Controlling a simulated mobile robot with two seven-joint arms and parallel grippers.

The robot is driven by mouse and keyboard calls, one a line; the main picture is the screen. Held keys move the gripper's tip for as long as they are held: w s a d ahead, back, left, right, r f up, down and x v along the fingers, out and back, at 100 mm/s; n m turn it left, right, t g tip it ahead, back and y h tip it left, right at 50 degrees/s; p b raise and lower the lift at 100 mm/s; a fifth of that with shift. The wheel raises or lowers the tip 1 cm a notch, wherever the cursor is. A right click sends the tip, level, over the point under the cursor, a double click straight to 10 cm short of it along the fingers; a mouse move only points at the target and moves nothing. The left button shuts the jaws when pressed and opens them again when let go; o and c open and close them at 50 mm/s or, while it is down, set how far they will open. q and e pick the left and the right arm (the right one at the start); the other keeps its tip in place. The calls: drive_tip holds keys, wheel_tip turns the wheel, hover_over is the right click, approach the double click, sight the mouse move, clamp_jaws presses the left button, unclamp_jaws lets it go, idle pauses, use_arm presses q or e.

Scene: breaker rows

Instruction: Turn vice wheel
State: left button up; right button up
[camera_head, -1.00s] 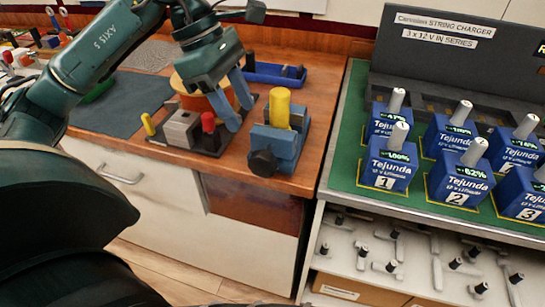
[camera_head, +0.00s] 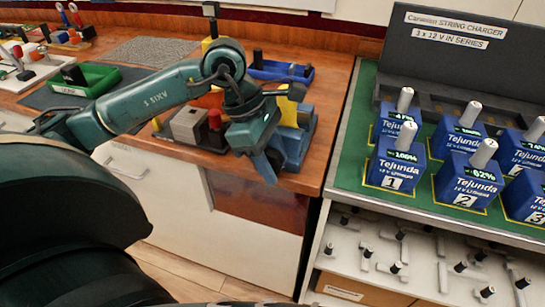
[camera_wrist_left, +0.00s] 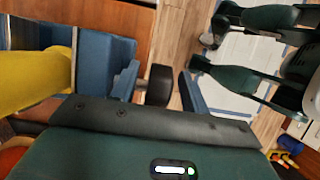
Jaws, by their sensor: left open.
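The blue vice (camera_head: 299,139) stands at the front right corner of the wooden bench and holds a yellow cylinder (camera_wrist_left: 35,72). My left gripper (camera_head: 266,163) is at the front of the vice and hides much of it in the head view. In the left wrist view, the vice's black wheel (camera_wrist_left: 159,85) lies between the two blue fingers of the open left gripper (camera_wrist_left: 158,92). The fingers are apart from each other, with gaps showing beside the wheel; I cannot tell whether either touches it. My right gripper is not in view.
A blue tray (camera_head: 281,71) lies behind. To the right is the green charger bench (camera_head: 350,185) with several blue batteries. A green bin (camera_head: 88,80) sits far left.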

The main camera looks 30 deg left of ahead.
use_arm(q)
drive_tip(key=shift+c, duration=0.2)
drive_tip(key=c, duration=0.9)
drive_tip(key=shift+c, duration=0.2)
drive_tip(key=o, duration=1)
drive_tip(key=shift+r, duration=0.1)
drive_tip(key=v, duration=1.3)
drive_tip(key=shift+d+r, duration=0.1)
drive_tip(key=shift+d, duration=0.1)
